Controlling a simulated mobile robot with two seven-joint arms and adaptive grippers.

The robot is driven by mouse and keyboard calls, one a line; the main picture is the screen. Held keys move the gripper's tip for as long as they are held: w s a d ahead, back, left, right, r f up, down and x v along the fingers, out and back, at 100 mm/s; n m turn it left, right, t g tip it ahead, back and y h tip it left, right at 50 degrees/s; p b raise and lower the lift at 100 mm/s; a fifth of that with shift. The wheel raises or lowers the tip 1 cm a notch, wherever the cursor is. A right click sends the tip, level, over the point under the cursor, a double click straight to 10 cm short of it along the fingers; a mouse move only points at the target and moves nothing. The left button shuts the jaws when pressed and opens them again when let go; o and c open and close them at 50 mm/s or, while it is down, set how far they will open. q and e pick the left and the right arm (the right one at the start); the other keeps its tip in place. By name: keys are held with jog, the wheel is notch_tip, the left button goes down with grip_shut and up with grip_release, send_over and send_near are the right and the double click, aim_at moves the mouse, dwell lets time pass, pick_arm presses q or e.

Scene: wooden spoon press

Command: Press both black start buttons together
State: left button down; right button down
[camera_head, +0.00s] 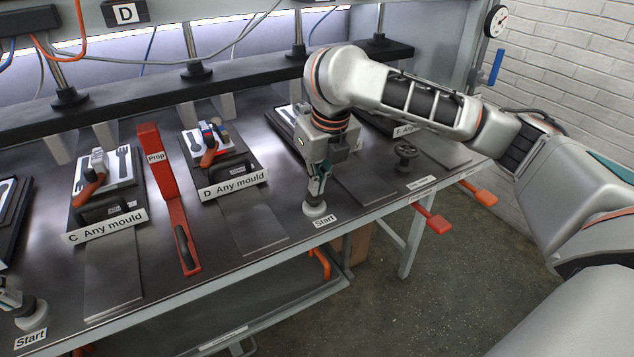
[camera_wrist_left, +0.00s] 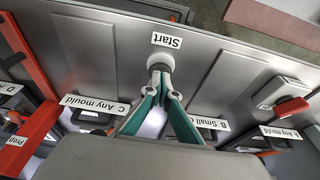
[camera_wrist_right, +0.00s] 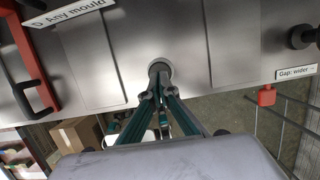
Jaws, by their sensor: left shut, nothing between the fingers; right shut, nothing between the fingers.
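The right start button (camera_head: 315,211) has a pale round base on the bench's front edge, behind a "Start" label. My right gripper (camera_head: 317,199) points down at it with shut, empty fingers. In the right wrist view the button (camera_wrist_right: 160,66) shows a dark middle just beyond the fingertips (camera_wrist_right: 155,92). The left start button (camera_head: 33,318) is at the lower left. My left gripper (camera_head: 17,303) is shut and empty at it. In the left wrist view the fingertips (camera_wrist_left: 160,72) overlap the button (camera_wrist_left: 160,57). The black caps are mostly hidden; I cannot tell whether either is touched or pressed.
Between the buttons lie mould C (camera_head: 104,170), mould D (camera_head: 212,142) and a red "Prop" bar (camera_head: 172,205). A press beam (camera_head: 150,97) spans the back.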

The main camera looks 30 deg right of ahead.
pick_arm(q)
jog(key=shift+s+x, duration=0.25)
jog(key=shift+x, duration=0.75)
jog(key=shift+f, duration=0.15)
pick_arm(e)
jog(key=shift+s+x, duration=0.15)
jog(key=shift+x, duration=0.45)
jog(key=shift+s+x, duration=0.15)
jog(key=shift+x, duration=0.45)
jog(key=shift+f, duration=0.15)
dwell(0.3)
pick_arm(q)
jog(key=shift+w+v, duration=0.2)
jog(key=shift+v, duration=0.65)
jog(key=shift+w+v, duration=0.2)
jog(key=shift+v, duration=0.65)
jog(key=shift+w+v, duration=0.2)
jog(key=shift+v, duration=0.65)
pick_arm(e)
jog(key=shift+w+v, duration=0.2)
jog(key=shift+v, duration=0.65)
jog(key=shift+w+v, duration=0.2)
jog(key=shift+v, duration=0.65)
jog(key=shift+w+v, duration=0.2)
jog(key=shift+v, duration=0.65)
